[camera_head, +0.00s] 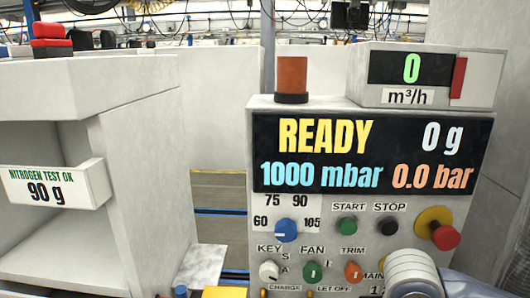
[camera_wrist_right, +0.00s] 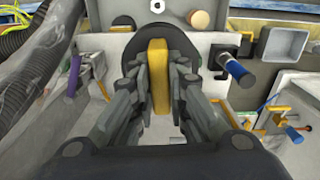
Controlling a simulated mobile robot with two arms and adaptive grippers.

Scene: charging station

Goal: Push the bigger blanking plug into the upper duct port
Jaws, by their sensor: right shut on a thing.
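My right gripper (camera_wrist_right: 159,80) is shut on an upright yellow bar (camera_wrist_right: 159,62) in the right wrist view. The bar looks like the grip of a blanking plug, but its far end is hidden. A dark round disc (camera_wrist_right: 125,32) lies directly behind the bar. I cannot tell whether it is the plug's flange or the duct port, or whether the bar touches it. Neither the plug nor the ports can be made out in the head view. My left gripper is not in view.
The control panel (camera_head: 484,145) reads READY, 1000 mbar and 0.0 bar. A grey cabinet (camera_head: 140,120) stands left. In the wrist view, a blue-handled valve (camera_wrist_right: 236,70) is close right of the fingers, a grey square socket (camera_wrist_right: 285,42) farther right, and a ribbed hose (camera_wrist_right: 25,40) at left.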

